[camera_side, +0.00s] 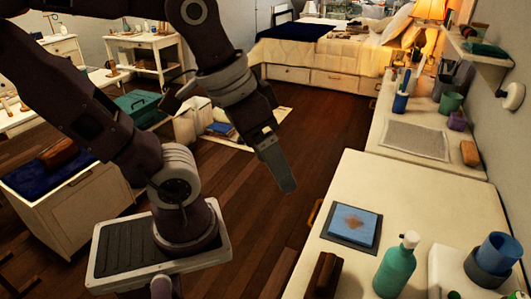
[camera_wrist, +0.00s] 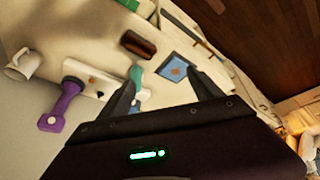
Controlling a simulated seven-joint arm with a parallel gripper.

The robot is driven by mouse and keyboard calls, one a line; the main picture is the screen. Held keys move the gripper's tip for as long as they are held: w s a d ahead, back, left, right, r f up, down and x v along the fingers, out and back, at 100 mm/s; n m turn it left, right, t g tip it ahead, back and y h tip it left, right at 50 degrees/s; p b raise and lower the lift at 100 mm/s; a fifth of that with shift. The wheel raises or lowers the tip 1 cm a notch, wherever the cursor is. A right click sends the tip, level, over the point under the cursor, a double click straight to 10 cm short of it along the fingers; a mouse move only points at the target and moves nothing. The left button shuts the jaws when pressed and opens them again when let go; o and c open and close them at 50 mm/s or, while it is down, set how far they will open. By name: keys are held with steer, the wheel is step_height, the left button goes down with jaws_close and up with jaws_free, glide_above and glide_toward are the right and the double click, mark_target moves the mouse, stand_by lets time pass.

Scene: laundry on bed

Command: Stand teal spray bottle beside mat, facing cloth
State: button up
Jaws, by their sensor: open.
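The teal spray bottle (camera_side: 396,270) with a white top stands upright on the cream table in the side view. In the wrist view the teal bottle (camera_wrist: 136,75) is partly hidden by my left finger. The blue cloth (camera_side: 341,232) with a brown stain lies flat on the dark mat (camera_side: 343,245), left of and behind the bottle. The cloth also shows in the wrist view (camera_wrist: 173,68), beyond the fingertips. My gripper (camera_side: 283,184) is in the air left of the table in the side view, apart from the bottle. Its jaws (camera_wrist: 163,81) are open and empty.
A dark brown block (camera_side: 324,276) lies near the bottle, with blue cups (camera_side: 492,257) to the right. The wrist view shows a purple object (camera_wrist: 64,105) and a white mug (camera_wrist: 20,65). The table behind the mat (camera_side: 410,190) is clear.

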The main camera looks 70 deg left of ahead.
steer(key=shift+o, duration=0.5)
steer(key=shift+s+a+r+m+t+y, duration=0.25)
steer(key=shift+s+a+m+t+y, duration=0.1)
steer(key=shift+a+t, duration=0.2)
